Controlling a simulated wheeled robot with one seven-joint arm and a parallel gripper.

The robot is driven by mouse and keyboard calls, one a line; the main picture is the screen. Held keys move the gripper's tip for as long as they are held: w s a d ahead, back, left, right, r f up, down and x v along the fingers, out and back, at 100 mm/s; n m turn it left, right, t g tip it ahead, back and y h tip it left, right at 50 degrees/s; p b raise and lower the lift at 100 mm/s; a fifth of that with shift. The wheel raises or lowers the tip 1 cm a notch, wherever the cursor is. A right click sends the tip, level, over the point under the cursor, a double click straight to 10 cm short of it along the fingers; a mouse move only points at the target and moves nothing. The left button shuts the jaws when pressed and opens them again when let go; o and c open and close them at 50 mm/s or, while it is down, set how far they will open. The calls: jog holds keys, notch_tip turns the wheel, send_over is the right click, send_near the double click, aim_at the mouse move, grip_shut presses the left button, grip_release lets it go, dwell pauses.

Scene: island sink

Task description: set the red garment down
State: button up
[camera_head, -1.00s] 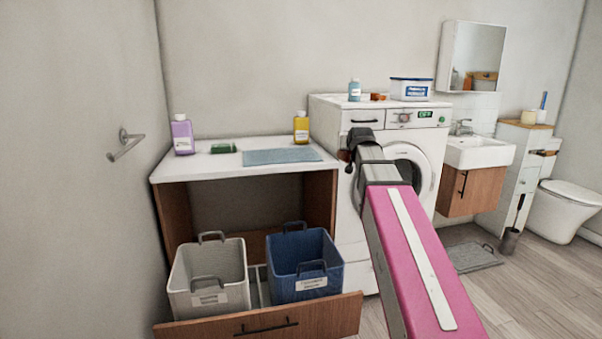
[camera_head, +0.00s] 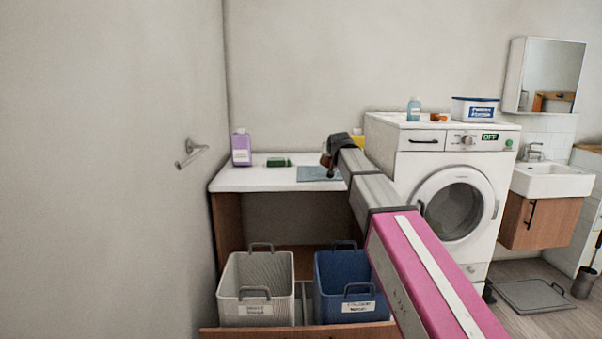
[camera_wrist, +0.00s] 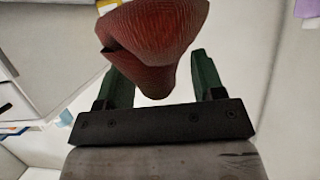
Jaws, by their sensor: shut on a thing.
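The red garment (camera_wrist: 155,35) shows in the wrist view as a bunched, dark red ribbed cloth. My gripper (camera_wrist: 160,78) is shut on it, with a green finger on each side. In the head view my gripper (camera_head: 329,158) is mostly hidden behind my own arm. It appears over or in front of the white counter's right part, near the blue-grey mat (camera_head: 316,174). Only a small reddish-brown bit of the garment (camera_head: 326,160) shows there.
A grey basket (camera_head: 256,292) and a blue basket (camera_head: 340,275), both labelled, stand in the pulled-out drawer (camera_head: 290,333) below the counter (camera_head: 250,181). A purple bottle (camera_head: 241,149) and a green item (camera_head: 278,162) are on the counter. The washing machine (camera_head: 400,175) stands to the right.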

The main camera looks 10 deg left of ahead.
jog(key=s+a+r+n+y, duration=0.1)
jog(key=a, duration=1.1)
jog(key=s+a+r+n+y, duration=0.1)
jog(key=a, duration=1.2)
jog(key=shift+s+r+g, duration=0.15)
jog(key=shift+s+g, duration=0.1)
jog(key=shift+g, duration=0.05)
jog(key=w+d+f, duration=0.1)
jog(key=w+f, duration=0.1)
jog(key=w, duration=0.1)
jog(key=w+d+f, duration=0.2)
jog(key=w, duration=0.1)
jog(key=w+d+f, duration=0.2)
jog(key=w, duration=0.1)
jog(key=shift+w+d+f, duration=0.2)
jog(key=shift+w+f, duration=0.1)
jog(key=shift+f, duration=0.1)
send_over(290, 178)
jog(key=shift+f, duration=2.1)
jog(key=shift+s+f, duration=0.1)
jog(key=shift+f, duration=0.05)
jog(key=o, duration=1)
jog(key=shift+f, duration=0.15)
jog(key=shift+c, duration=0.2)
